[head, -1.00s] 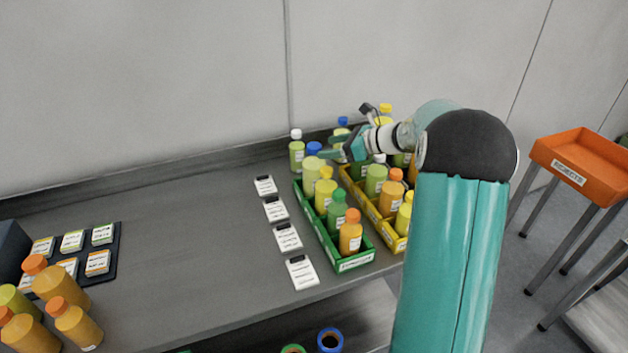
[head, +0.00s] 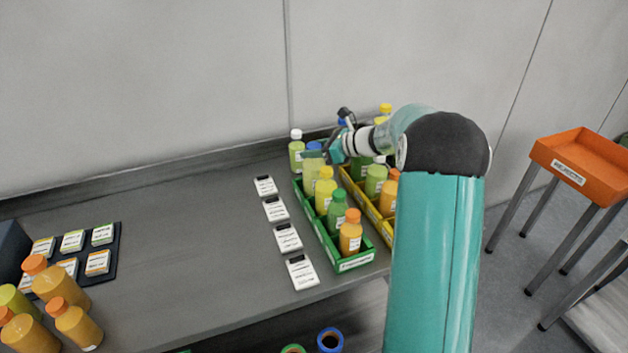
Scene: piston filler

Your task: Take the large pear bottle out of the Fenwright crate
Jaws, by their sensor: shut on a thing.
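A green crate (head: 356,262) stands on the bench with a front label too small to read. It holds a row of bottles. At its far end is a large pale yellow-green bottle with a blue cap (head: 313,174). My gripper (head: 316,156) reaches in from the right and is shut on this bottle near its cap. The bottle looks upright and still at the crate's far end; whether its base is off the crate floor is hidden. In front of it are a yellow-capped bottle (head: 325,193), a green bottle (head: 337,212) and an orange bottle (head: 350,236).
A yellow crate (head: 376,222) of bottles stands close on the right, partly behind my arm. A white-capped bottle (head: 296,153) stands behind the green crate. White cards (head: 288,237) line its left side. The bench's middle is clear. An orange rejects tray (head: 583,167) stands far right.

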